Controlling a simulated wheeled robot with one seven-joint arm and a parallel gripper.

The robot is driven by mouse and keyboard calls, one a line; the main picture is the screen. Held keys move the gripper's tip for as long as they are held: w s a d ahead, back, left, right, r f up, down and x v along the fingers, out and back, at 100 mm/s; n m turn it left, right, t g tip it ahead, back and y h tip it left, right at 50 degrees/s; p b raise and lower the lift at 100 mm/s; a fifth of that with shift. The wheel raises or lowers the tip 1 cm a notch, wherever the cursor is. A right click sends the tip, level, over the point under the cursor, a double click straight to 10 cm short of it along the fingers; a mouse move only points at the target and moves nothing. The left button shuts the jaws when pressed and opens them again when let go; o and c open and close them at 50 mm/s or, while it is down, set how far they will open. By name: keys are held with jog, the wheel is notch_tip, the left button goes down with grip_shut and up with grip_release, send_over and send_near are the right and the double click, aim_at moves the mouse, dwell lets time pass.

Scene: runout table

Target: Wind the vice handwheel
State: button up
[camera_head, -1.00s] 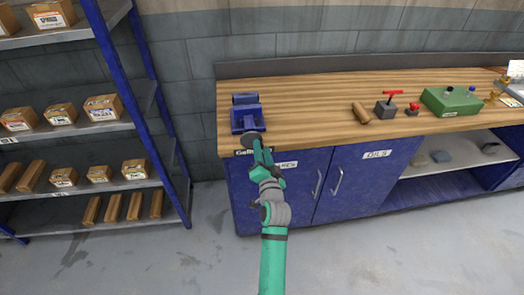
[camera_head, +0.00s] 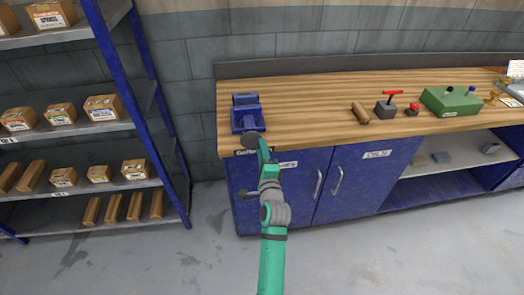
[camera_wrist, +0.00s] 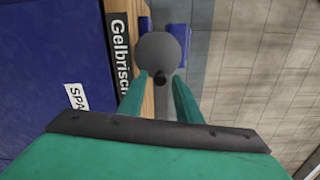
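The blue vice (camera_head: 248,118) stands on the left end of the wooden bench. Its handwheel (camera_head: 250,143), a grey disc, hangs at the bench's front edge. In the wrist view the handwheel (camera_wrist: 158,50) is straight ahead, with a small dark knob (camera_wrist: 160,79) on its lower part. My gripper (camera_head: 261,144) is close in front of the wheel, slightly to its right in the head view. In the wrist view the green fingers of my gripper (camera_wrist: 160,84) are apart, with the knob appearing between their tips. I cannot tell whether they touch it.
The bench top (camera_head: 300,100) is clear right of the vice up to a wooden cylinder (camera_head: 361,113), a clamp-like block with a red handle (camera_head: 386,108) and a green box (camera_head: 451,101). Blue cabinet doors (camera_head: 300,190) lie below. A shelf rack (camera_head: 120,75) with boxes stands left.

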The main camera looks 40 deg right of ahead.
jog(key=m, duration=0.4)
jog(key=shift+m, duration=0.4)
grip_shut()
jog(key=shift+a+r+n, duration=0.1)
jog(key=shift+r+n, duration=0.1)
jog(key=shift+n, duration=0.7)
jog(key=shift+r+n, duration=0.2)
jog(key=shift+n, duration=0.7)
jog(key=shift+w+a+r+n, duration=0.1)
jog(key=shift+r+n, duration=0.15)
jog(key=shift+n, duration=0.75)
jog(key=shift+w+a+r+n, duration=0.1)
jog(key=shift+a+n, duration=0.05)
jog(key=shift+n, duration=0.55)
